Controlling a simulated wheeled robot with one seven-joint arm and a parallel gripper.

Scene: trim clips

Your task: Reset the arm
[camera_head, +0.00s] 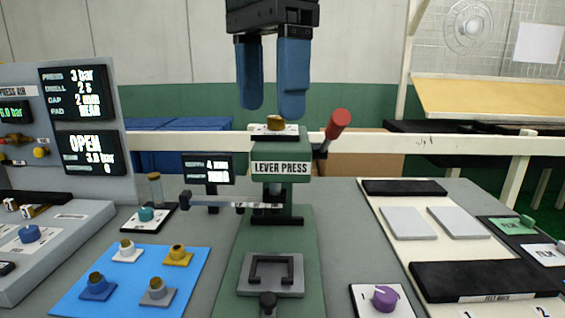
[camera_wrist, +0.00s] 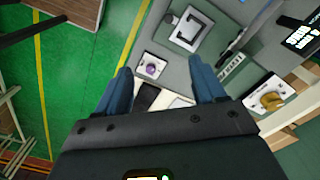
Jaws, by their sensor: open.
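My gripper (camera_head: 270,95) hangs at the top middle of the head view, above and apart from the lever press (camera_head: 281,168). Its two blue fingers are spread with nothing between them. The wrist view also shows my gripper (camera_wrist: 160,88) open, with the bench and the green floor beyond. The press has a red-knobbed lever (camera_head: 338,124) at its right and a brass-coloured knob (camera_head: 275,122) on top. An empty-looking dark square fixture (camera_head: 271,273) sits on the press base.
A blue mat (camera_head: 130,285) with several coloured knobbed pieces lies front left. A panel reading OPEN (camera_head: 88,148) stands at the left. A purple knob (camera_head: 385,298) is front right. A cream board (camera_head: 405,245) with grey plates and black pads lies at the right.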

